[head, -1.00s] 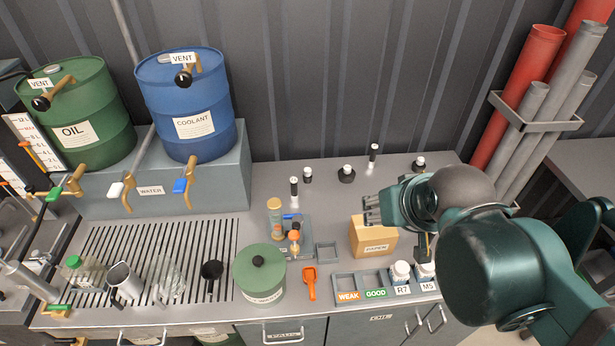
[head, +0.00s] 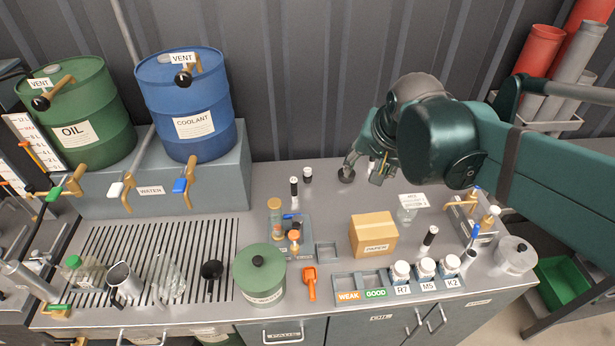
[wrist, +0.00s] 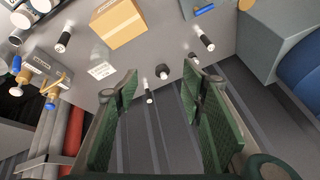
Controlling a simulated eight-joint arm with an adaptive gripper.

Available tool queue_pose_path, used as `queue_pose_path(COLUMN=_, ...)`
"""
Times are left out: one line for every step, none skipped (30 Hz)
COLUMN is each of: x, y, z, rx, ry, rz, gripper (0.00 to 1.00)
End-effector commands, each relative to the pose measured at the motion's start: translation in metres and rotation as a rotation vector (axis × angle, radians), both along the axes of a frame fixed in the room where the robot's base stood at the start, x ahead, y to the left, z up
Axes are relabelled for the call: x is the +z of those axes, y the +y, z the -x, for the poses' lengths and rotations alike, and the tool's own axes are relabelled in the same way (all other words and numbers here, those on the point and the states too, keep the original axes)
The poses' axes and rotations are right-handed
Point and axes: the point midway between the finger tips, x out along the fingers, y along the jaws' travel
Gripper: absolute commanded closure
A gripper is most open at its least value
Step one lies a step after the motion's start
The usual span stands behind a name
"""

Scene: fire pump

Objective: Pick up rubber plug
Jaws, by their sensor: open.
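Several small black pieces with white tops stand along the back of the bench; I cannot tell for certain which is the rubber plug. A squat wide one (wrist: 163,71) and a slim tall one (wrist: 149,97) show between my fingers in the wrist view. The squat one (head: 346,175) shows beside my left fingertip in the head view. A short one (head: 307,175) and a taller one (head: 294,187) stand to its left. My gripper (head: 363,172) is open and empty, pointing down over the back of the bench; it also shows in the wrist view (wrist: 155,88).
A cardboard box (head: 373,236) stands in front of my gripper. A labelled clear jar (head: 407,213) and brass taps (head: 470,208) are to the right. White bottles (head: 426,267) stand in the front rack. The corrugated wall (head: 300,80) is close behind.

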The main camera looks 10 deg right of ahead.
Motion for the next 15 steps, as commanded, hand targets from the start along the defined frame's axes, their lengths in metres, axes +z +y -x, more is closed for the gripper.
queue_pose_path(x=0.0, y=0.002, z=-0.009, rx=-0.021, ry=0.01, rz=-0.011, gripper=0.6)
queue_pose_path(x=0.0, y=0.003, z=-0.013, rx=-0.037, ry=0.016, rz=-0.02, gripper=0.6)
queue_pose_path(x=0.0, y=0.004, z=-0.019, rx=-0.058, ry=0.023, rz=-0.031, gripper=0.6)
queue_pose_path(x=-0.001, y=0.005, z=-0.024, rx=-0.072, ry=0.029, rz=-0.037, gripper=0.6)
queue_pose_path(x=-0.001, y=0.006, z=-0.028, rx=-0.088, ry=0.035, rz=-0.046, gripper=0.6)
queue_pose_path(x=-0.002, y=0.007, z=-0.034, rx=-0.11, ry=0.044, rz=-0.056, gripper=0.6)
queue_pose_path(x=-0.002, y=0.008, z=-0.039, rx=-0.125, ry=0.049, rz=-0.062, gripper=0.6)
queue_pose_path(x=-0.003, y=0.009, z=-0.044, rx=-0.141, ry=0.055, rz=-0.071, gripper=0.6)
queue_pose_path(x=-0.004, y=0.01, z=-0.049, rx=-0.162, ry=0.063, rz=-0.08, gripper=0.6)
queue_pose_path(x=-0.005, y=0.011, z=-0.054, rx=-0.177, ry=0.069, rz=-0.087, gripper=0.6)
queue_pose_path(x=-0.006, y=0.012, z=-0.058, rx=-0.194, ry=0.075, rz=-0.094, gripper=0.6)
queue_pose_path(x=-0.007, y=0.013, z=-0.065, rx=-0.215, ry=0.082, rz=-0.103, gripper=0.6)
queue_pose_path(x=-0.008, y=0.014, z=-0.069, rx=-0.23, ry=0.088, rz=-0.109, gripper=0.6)
queue_pose_path(x=-0.009, y=0.015, z=-0.074, rx=-0.246, ry=0.094, rz=-0.117, gripper=0.6)
queue_pose_path(x=-0.01, y=0.017, z=-0.08, rx=-0.268, ry=0.102, rz=-0.125, gripper=0.6)
